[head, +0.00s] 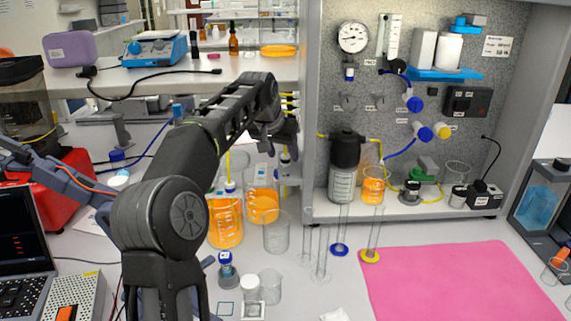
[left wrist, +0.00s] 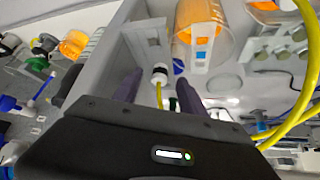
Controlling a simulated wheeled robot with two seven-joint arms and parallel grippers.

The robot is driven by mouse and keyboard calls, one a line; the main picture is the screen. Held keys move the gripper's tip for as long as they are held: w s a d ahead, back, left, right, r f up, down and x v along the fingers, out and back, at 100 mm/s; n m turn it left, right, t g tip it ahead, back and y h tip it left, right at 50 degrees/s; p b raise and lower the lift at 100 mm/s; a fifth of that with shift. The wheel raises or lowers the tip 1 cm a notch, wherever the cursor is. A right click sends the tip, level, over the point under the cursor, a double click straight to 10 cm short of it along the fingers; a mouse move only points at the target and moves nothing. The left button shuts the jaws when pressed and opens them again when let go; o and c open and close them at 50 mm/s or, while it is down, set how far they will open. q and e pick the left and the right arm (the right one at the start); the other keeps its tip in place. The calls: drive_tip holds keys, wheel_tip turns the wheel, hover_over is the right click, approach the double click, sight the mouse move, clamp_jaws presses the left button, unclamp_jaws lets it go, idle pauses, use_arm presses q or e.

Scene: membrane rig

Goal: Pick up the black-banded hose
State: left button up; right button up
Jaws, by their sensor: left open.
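In the left wrist view, a yellow hose with a white end fitting and a black band (left wrist: 159,72) hangs by a pale rack plate. It appears between the two dark purple fingers of my left gripper (left wrist: 157,90). The fingers are apart, with a gap on both sides of the hose. In the head view, my left gripper (head: 286,143) is at the left edge of the grey panel cabinet, beside the hose rack. My arm and wrist hide most of the rack there. My right gripper is not in view.
Beakers of orange liquid (head: 226,225) stand below my left forearm, with an empty beaker (head: 277,235) beside them. Thin glass cylinders (head: 321,255) stand in front of the cabinet. Another yellow hose (left wrist: 302,80) curves along the right of the wrist view. The pink mat (head: 440,285) is clear.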

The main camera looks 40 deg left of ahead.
use_arm(q)
drive_tip(key=x, duration=0.2)
drive_tip(key=shift+w+f, duration=0.15)
drive_tip(key=shift+f, duration=0.05)
drive_tip(key=shift+c, duration=0.3)
clamp_jaws()
idle(0.5)
